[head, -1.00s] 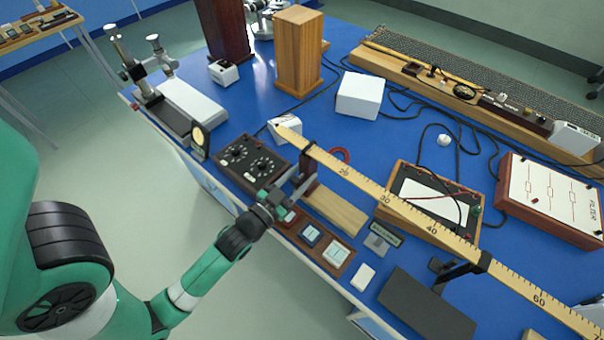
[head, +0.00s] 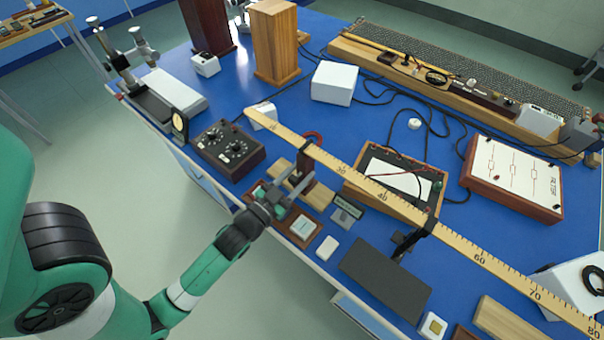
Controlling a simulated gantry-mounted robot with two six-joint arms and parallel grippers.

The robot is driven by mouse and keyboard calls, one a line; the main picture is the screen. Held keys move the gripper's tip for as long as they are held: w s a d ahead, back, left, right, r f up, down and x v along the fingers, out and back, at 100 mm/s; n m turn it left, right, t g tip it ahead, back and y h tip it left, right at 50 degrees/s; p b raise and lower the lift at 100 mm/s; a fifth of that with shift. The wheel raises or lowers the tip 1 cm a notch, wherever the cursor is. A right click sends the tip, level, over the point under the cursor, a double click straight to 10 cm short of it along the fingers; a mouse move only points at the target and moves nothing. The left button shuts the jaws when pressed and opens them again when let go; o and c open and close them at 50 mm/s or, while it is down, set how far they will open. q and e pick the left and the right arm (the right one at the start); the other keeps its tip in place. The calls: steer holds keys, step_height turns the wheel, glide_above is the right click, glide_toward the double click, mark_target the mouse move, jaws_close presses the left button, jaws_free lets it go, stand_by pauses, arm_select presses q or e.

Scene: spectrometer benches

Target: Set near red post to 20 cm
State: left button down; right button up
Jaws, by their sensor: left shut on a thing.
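The near red post (head: 303,167) is a dark red upright standing part-way along a pale wooden base (head: 321,196), with wood showing on both sides of it. A black clip at its top meets the long pale ruler (head: 466,246), on the low-number side of the 30 mark; the exact reading is too small to tell. My left gripper (head: 284,198) is shut on the post low down, from the near side, and hides part of its foot. My right gripper is out of view.
A black dial box (head: 228,147) is left of the post. A meter box (head: 398,184) lies behind the ruler, and a tile tray (head: 302,228) is in front. A dark support (head: 409,238) holds the ruler farther right. A dark slab (head: 386,279) lies near the front edge.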

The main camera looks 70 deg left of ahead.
arm_select(q)
steer(key=c, duration=0.8)
jaws_free()
steer(key=shift+s+a, duration=0.1)
steer(key=shift+a, duration=0.05)
steer(key=shift+o, duration=1.1)
steer(key=shift+d, duration=0.2)
steer(key=shift+s+d+f, duration=0.1)
steer(key=shift+s+d, duration=0.1)
steer(key=shift+s, duration=0.15)
steer(key=b+v, duration=0.5)
steer(key=v, duration=0.5)
steer(key=shift+f, duration=0.15)
steer(key=shift+s+d+r+b, duration=0.1)
steer(key=shift+s+r+b, duration=0.1)
steer(key=shift+s+b, duration=0.1)
steer(key=shift+r, duration=0.1)
